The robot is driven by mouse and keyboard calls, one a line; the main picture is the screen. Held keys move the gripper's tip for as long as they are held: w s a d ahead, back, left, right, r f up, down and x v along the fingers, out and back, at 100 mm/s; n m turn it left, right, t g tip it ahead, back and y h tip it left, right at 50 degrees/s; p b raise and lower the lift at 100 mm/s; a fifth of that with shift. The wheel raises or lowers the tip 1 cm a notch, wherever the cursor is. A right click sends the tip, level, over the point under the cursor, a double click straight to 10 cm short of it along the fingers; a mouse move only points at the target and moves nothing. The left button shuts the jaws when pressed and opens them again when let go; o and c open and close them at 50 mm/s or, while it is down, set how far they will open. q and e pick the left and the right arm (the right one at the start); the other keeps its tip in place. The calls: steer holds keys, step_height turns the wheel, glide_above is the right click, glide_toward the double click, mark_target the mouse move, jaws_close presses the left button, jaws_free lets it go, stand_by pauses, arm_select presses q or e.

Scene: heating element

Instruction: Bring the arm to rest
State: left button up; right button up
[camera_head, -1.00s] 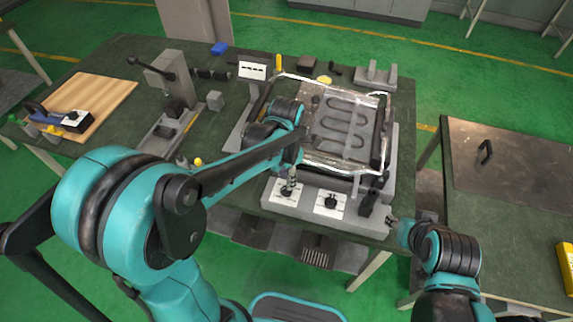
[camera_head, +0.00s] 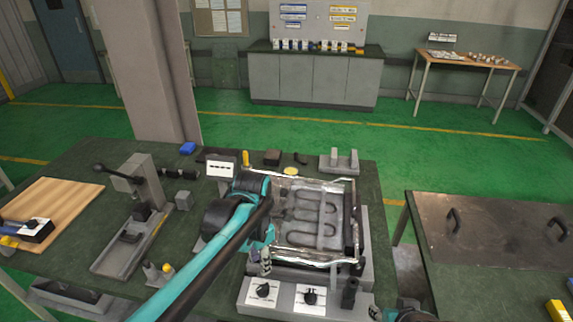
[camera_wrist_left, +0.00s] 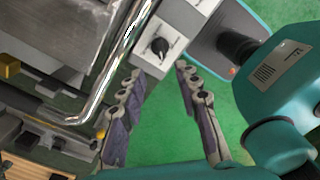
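My left arm reaches over the green workbench (camera_head: 90,165) in the head view. Its gripper (camera_head: 265,262) hangs just above the left knob (camera_head: 263,289) of the grey control panel. In the left wrist view, the two fingers of that gripper (camera_wrist_left: 159,70) are spread with nothing between them, and a black knob (camera_wrist_left: 159,46) on a white plate lies beyond the tips. The fixture with the heating element (camera_head: 310,215) is right of my left arm. Only a small part of my right gripper (camera_head: 385,313) shows at the bottom edge, beside the panel's right end; its fingers are unclear.
A lever press (camera_head: 130,180) and a wooden board (camera_head: 50,212) are on the bench's left. A second table (camera_head: 480,235) stands at right, across a gap. A pillar (camera_head: 145,70) and grey cabinets (camera_head: 315,80) are behind, with open green floor between.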

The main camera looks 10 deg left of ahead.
arm_select(q)
steer(key=s+a+m+t, duration=0.2)
steer(key=s+m, duration=0.3)
steer(key=m, duration=0.8)
steer(key=s+a+m+t, duration=0.2)
steer(key=s+m+t, duration=0.3)
steer(key=m, duration=0.8)
steer(key=shift+s+a+r+m, duration=0.15)
steer(key=shift+s+a+m, duration=0.15)
steer(key=shift+a+m, duration=0.1)
